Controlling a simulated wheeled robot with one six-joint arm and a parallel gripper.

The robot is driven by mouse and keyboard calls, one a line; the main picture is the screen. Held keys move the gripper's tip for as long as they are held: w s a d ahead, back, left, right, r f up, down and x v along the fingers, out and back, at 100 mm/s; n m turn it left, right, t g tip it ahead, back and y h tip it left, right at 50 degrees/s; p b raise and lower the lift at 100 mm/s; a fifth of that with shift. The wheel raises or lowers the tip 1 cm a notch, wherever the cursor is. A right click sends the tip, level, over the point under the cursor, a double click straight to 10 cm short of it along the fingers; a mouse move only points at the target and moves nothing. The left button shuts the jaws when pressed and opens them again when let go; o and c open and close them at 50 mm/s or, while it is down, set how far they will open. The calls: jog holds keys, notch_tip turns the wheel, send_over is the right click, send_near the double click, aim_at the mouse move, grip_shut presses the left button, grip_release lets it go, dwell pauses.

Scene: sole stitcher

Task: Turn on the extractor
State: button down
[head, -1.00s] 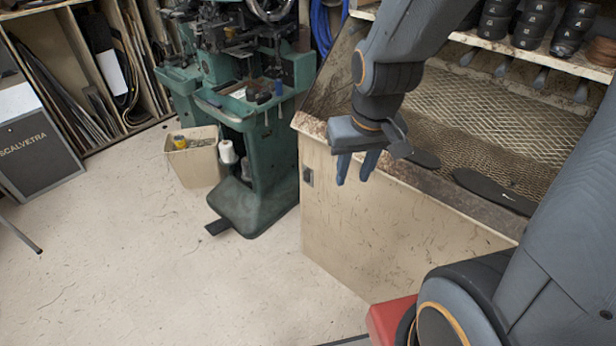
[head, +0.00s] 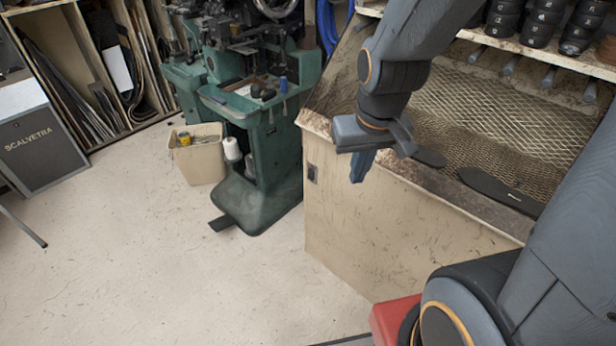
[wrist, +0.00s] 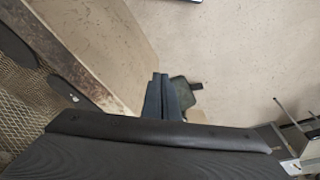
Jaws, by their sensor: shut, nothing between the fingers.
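The extractor bench (head: 400,225) is a pale, scuffed cabinet with a wire-mesh top (head: 500,115). A small grey switch plate (head: 312,173) sits on its front panel near the left corner; its on/off position is too small to read. My gripper (head: 360,178) points down in front of the bench's upper edge, to the right of the switch plate and apart from it. Its blue fingers are shut together and empty. In the wrist view the fingers (wrist: 163,98) are together too, with the bench panel (wrist: 105,45) to their left. The switch plate cannot be made out there.
A green stitching machine (head: 255,150) stands left of the bench, with a beige bin (head: 198,155) beside it. Dark soles (head: 500,190) lie on the bench top. The pale floor (head: 150,260) in front is clear. A grey Scalvetra panel (head: 40,150) stands far left.

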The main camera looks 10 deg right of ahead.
notch_tip(320, 180, down, 10)
jog(key=g+b, duration=0.1)
jog(key=b, duration=0.7)
jog(key=shift+r, duration=0.2)
